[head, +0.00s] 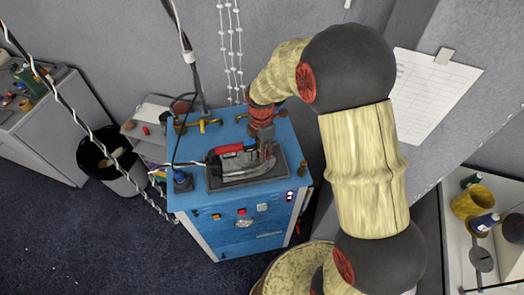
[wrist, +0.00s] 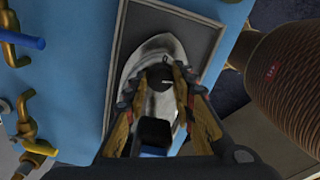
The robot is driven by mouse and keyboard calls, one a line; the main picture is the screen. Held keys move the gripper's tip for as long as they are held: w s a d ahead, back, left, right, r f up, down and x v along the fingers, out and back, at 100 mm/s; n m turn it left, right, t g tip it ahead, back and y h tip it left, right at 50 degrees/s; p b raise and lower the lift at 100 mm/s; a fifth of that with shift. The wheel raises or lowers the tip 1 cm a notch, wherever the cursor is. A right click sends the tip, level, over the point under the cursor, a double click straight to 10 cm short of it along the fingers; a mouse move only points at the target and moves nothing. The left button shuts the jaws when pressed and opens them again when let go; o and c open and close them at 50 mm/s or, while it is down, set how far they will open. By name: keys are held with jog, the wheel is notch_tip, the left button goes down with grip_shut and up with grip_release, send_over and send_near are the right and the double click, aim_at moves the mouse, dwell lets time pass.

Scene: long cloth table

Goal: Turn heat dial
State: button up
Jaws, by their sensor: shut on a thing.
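A clothes iron (head: 240,170) with a red-topped handle lies on a dark tray (head: 283,176) on top of a blue cabinet. In the wrist view, the iron's silver body (wrist: 142,62) lies below my gripper, inside the tray's rim. My gripper (wrist: 158,80) reaches down over the iron, and its fingers are shut on a small black round dial (wrist: 160,76). The gripper (head: 267,150) also shows at the iron's right end in the head view, where it hides the dial. The dial's markings are too small to read.
The blue cabinet (head: 240,238) has buttons and a gauge on its front. Brass valves with yellow (wrist: 40,147) and blue (wrist: 22,39) handles stand beside the tray. A ribbed brown cylinder (wrist: 275,75) is close on the right.

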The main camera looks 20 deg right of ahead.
grip_shut()
jog(key=shift+m, duration=0.8)
jog(key=o, duration=0.9)
grip_release()
notch_tip(320, 180, up, 12)
jog(key=shift+w, duration=0.15)
